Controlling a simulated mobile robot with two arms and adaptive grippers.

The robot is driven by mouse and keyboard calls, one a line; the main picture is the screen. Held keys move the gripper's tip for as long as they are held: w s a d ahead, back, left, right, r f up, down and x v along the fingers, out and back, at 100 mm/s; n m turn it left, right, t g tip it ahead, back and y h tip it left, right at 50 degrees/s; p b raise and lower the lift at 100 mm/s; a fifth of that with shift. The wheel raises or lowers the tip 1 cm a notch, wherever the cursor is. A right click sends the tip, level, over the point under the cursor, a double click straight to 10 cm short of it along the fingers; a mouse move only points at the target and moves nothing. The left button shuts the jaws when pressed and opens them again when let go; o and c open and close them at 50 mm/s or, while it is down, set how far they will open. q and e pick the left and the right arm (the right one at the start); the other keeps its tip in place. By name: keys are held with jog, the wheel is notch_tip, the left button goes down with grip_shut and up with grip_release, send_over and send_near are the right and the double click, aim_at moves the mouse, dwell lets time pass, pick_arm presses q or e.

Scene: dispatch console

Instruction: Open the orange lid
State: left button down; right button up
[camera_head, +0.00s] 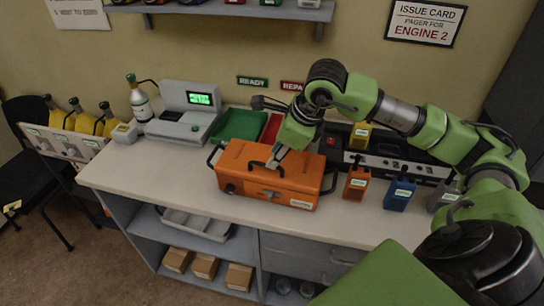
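The orange case (262,190) stands on the counter, with its orange lid (305,172) down and dark handles at its ends. A dark handle (256,166) lies on top of the lid. My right gripper (277,160) comes in from the right and points down at the lid's top beside this handle. Its fingertips are small here, and I cannot tell whether they touch or grip the handle. My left gripper is not in view.
A radio in orange (356,182), one in blue (399,193) and one in grey (442,195) stand right of the case. Behind are a green tray (240,125) and a black console (400,163). A grey device (185,125) stands left. The counter's front left (150,172) is clear.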

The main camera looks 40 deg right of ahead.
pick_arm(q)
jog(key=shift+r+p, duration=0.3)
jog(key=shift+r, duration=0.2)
pick_arm(e)
jog(key=shift+x, duration=1.75)
grip_shut()
